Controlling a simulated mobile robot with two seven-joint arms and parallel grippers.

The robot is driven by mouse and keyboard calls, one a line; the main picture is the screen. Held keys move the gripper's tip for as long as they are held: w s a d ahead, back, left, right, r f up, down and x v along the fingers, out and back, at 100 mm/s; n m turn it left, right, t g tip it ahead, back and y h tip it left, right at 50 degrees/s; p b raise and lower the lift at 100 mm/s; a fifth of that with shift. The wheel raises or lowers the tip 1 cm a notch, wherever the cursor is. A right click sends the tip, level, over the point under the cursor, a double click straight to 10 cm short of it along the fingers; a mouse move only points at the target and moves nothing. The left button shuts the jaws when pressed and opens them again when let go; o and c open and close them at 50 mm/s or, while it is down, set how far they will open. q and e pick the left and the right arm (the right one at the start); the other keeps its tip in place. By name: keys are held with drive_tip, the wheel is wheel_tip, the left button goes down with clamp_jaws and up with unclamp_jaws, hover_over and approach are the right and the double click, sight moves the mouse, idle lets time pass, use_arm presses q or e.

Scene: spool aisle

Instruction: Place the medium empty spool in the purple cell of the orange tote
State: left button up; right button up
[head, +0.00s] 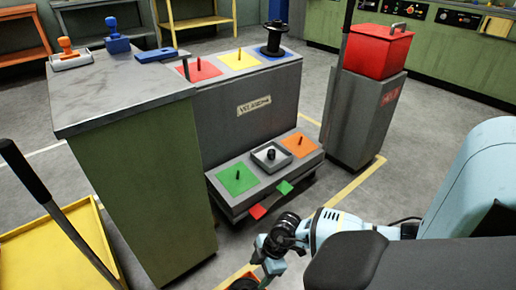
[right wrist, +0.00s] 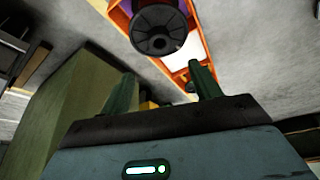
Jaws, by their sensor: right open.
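In the right wrist view a black spool (right wrist: 158,30) stands with its round flange facing the camera, over the orange tote (right wrist: 195,42). Slivers of purple show beside the spool, and a pale cell lies next to it. The spool hides most of the cell beneath, so I cannot tell how deep it sits. My right gripper (right wrist: 165,87) is open and empty, its fingers apart from the spool. In the head view the right gripper (head: 268,277) is at the bottom edge, beside a dark round thing cut off by the frame. My left gripper is out of view.
A grey stand has red, yellow and blue pads on top; another black spool (head: 273,40) stands on the blue pad. Green and orange pads flank a grey tray (head: 271,156) on its lower step. A green cabinet (head: 140,175) and a red box (head: 378,50) stand nearby.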

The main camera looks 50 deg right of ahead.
drive_tip(key=s+a+r+m+t+y, duration=0.1)
drive_tip(key=s+a+r+t+y, duration=0.15)
drive_tip(key=s+a+t, duration=0.4)
drive_tip(key=s+a+r+m+t+y, duration=0.15)
drive_tip(key=s+a+y, duration=0.25)
drive_tip(key=a, duration=0.6)
drive_tip(key=s+d+m+g+h, duration=0.2)
drive_tip(key=s+m+g+h, duration=0.1)
drive_tip(key=s, duration=1)
drive_tip(key=s+d+f+m+g+h, duration=0.1)
drive_tip(key=s+m+h, duration=0.3)
drive_tip(key=s, duration=0.8)
drive_tip(key=shift+s+d+f+g+h, duration=0.35)
drive_tip(key=shift+d+g+h, duration=0.1)
drive_tip(key=shift+g+h, duration=0.4)
drive_tip(key=shift+s, duration=0.1)
